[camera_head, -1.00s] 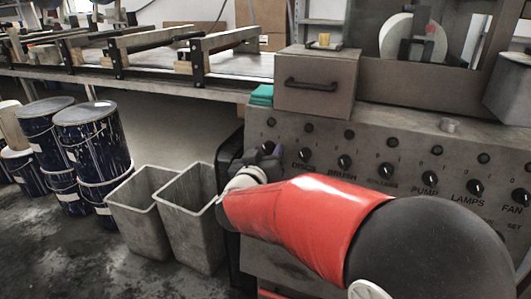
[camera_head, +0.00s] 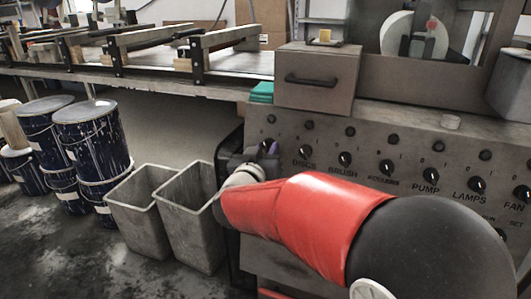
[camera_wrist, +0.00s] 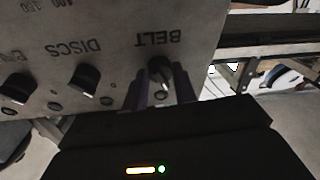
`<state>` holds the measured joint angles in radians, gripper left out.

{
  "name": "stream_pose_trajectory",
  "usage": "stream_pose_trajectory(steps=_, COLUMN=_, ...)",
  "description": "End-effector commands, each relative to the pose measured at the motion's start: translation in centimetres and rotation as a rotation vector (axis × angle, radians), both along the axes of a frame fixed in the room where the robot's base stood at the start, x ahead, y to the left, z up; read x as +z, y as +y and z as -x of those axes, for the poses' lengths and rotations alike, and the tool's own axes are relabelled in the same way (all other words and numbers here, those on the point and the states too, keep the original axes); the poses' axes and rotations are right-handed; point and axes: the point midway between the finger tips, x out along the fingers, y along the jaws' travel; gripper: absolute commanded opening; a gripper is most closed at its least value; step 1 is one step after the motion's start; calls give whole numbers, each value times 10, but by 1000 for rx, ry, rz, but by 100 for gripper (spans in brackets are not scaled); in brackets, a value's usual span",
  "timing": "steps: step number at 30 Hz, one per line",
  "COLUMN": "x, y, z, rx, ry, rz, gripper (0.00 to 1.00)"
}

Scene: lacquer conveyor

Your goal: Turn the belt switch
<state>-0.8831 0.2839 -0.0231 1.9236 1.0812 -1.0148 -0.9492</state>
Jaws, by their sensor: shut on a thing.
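The belt switch (camera_wrist: 161,70) is a dark round knob on the grey control panel, beside the upside-down word BELT in the wrist view. My gripper (camera_wrist: 160,88) has its two fingers on either side of this knob, shut on it. In the head view my gripper (camera_head: 265,150) is at the panel's left end, left of the DISCS knob (camera_head: 306,152). The DISCS knob also shows left of the belt switch in the wrist view (camera_wrist: 84,80).
More knobs, such as BRUSH (camera_head: 345,159) and PUMP (camera_head: 425,167), run along the panel to the right. A drawer box (camera_head: 317,78) stands on top. Two grey bins (camera_head: 190,215) stand on the floor to the left, with dark drums (camera_head: 92,140) beyond.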

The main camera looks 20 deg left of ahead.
Motion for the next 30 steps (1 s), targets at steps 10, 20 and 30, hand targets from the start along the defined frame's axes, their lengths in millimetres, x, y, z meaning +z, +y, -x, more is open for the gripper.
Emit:
stream_pose_trajectory(steps=10, x=-4, y=2, z=0, rx=-53, ry=-25, rz=-297, gripper=5)
stream_pose_trajectory(steps=20, x=-2, y=4, z=0, rx=-108, ry=-49, rz=-597, gripper=5)
stream_pose_trajectory(steps=30, x=-1, y=6, z=0, rx=-148, ry=-65, rz=-822, gripper=5)
